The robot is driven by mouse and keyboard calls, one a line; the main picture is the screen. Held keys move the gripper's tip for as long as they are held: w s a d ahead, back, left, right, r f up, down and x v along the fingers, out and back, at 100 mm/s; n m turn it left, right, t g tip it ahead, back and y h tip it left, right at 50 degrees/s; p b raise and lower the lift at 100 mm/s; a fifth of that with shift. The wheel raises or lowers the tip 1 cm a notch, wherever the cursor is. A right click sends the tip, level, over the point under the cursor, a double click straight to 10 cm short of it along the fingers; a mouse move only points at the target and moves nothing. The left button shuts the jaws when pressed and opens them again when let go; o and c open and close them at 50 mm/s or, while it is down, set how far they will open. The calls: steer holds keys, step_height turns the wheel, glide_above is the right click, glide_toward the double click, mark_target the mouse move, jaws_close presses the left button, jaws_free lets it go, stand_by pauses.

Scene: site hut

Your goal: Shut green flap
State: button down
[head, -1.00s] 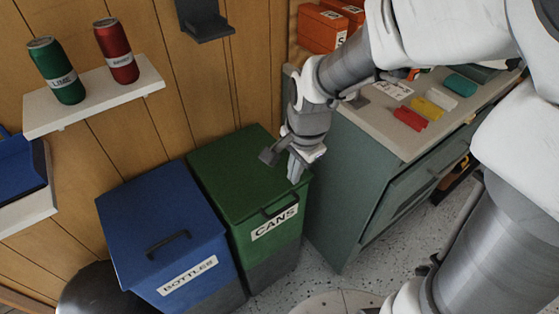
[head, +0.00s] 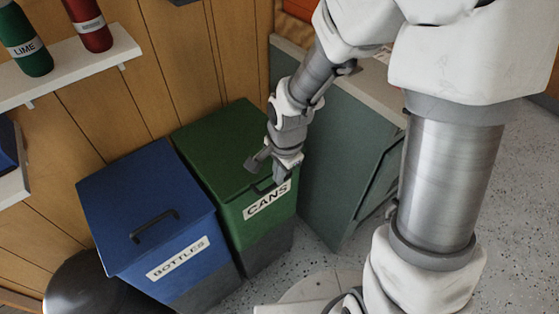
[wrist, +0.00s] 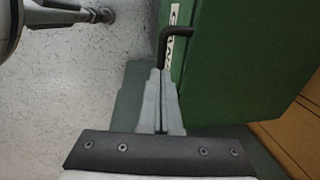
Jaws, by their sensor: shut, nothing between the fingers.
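The green flap (head: 215,145) is the lid of the green bin labelled CANS (head: 267,200). It lies down flat on the bin, and I see no gap along its front edge. Its dark handle (head: 264,186) is at the front, partly hidden by my gripper. My gripper (head: 280,178) is shut and empty, at the front right part of the flap. In the wrist view the closed fingertips (wrist: 160,72) are close to the dark handle (wrist: 176,32), and the green flap (wrist: 250,60) fills the right side. I cannot tell whether the fingers touch it.
A blue bin labelled BOTTLES (head: 150,220) stands against the green bin's left side, lid down. A grey-green cabinet (head: 335,150) stands close on the right. Speckled floor (head: 330,262) is free in front.

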steer(key=shift+f, duration=0.3)
steer(key=shift+f, duration=0.1)
steer(key=shift+s+d+f+b, duration=0.1)
steer(key=shift+s+f+b, duration=0.05)
steer(key=shift+f+b, duration=0.4)
steer(key=shift+s+d+f+b, duration=0.1)
steer(key=shift+s+f+b, duration=0.05)
steer(key=shift+f+b, duration=0.4)
step_height(320, 180, up, 18)
steer(key=s+d+p, duration=0.1)
steer(key=s+p, duration=0.1)
steer(key=p, duration=0.5)
steer(key=s+d+r+n+t, duration=0.4)
steer(key=s+d+r+n, duration=0.5)
steer(key=r+n, duration=0.25)
step_height(320, 180, up, 14)
steer(key=p, duration=1.3)
steer(key=shift+s+d+h, duration=0.2)
steer(key=shift+s+h, duration=0.2)
steer(key=shift+s, duration=0.05)
